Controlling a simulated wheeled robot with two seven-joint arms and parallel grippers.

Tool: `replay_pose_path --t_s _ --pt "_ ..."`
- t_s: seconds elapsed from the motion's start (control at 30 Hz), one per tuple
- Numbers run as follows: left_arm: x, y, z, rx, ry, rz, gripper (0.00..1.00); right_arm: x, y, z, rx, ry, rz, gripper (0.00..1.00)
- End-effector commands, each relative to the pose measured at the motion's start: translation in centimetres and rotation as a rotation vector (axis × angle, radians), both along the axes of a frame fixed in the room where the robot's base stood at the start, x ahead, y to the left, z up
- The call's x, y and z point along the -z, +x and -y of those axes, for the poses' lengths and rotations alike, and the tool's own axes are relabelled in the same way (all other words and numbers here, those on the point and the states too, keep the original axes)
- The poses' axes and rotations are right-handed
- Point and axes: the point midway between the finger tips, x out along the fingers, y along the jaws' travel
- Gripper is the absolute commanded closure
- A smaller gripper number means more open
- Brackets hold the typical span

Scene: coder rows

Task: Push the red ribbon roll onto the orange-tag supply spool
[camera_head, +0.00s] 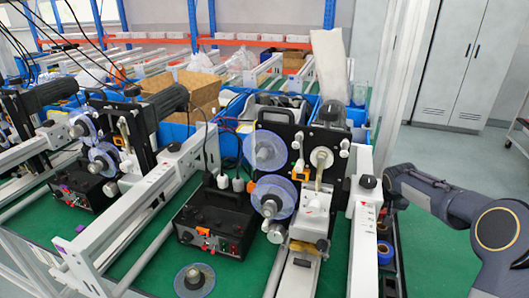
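A coder machine with a black upright plate (325,143) stands in the middle. Two spools with clear blue flanges, an upper one (264,150) and a lower one (273,197), are on its left side. Small rolls, one blue (385,257) and one with a reddish-orange edge (383,246), lie in a dark tray right of the machine; I cannot tell if either is the red ribbon roll. My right arm comes in from the right, but its gripper does not show. My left gripper is out of view.
A loose clear-flanged disc (194,280) lies on the green table (150,275). A black control box (213,222) stands left of the machine. White rails (362,225) flank it. A similar machine (100,150) stands at left. Cabinets (455,60) stand behind.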

Motion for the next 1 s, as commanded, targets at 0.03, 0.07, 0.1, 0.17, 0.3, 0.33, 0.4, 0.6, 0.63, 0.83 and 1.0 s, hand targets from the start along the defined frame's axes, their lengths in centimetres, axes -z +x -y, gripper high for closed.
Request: replay_pose_path --t_s 0.03,0.07,0.1,0.17,0.3,0.33,0.4,0.6,0.63,0.83,1.0 --pt "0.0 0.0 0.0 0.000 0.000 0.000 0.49 0.0 0.0 0.0 0.000 0.000 0.000 0.39" --pt "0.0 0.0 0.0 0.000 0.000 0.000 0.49 0.0 0.0 0.0 0.000 0.000 0.000 0.43" --pt "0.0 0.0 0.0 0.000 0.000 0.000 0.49 0.0 0.0 0.0 0.000 0.000 0.000 0.48" --pt "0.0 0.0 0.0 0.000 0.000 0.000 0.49 0.0 0.0 0.0 0.000 0.000 0.000 0.56" --pt "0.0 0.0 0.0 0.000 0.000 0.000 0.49 0.0 0.0 0.0 0.000 0.000 0.001 0.67" --pt "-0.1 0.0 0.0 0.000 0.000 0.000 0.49 -0.1 0.0 0.0 0.000 0.000 0.001 0.67" --pt "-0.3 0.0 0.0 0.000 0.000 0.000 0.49 -0.4 0.0 0.0 0.000 0.000 0.001 0.67" --pt "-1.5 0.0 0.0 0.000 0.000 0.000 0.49 -2.2 0.0 0.0 0.000 -0.001 0.002 0.67" --pt "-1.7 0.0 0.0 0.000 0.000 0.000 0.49 -2.5 0.0 0.0 0.000 0.000 0.002 0.67" --pt "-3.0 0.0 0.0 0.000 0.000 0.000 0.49 -4.6 0.0 0.0 -0.001 -0.001 0.002 0.67" --pt "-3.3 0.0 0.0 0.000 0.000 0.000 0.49 -5.2 0.0 0.0 0.000 0.001 0.001 0.67"
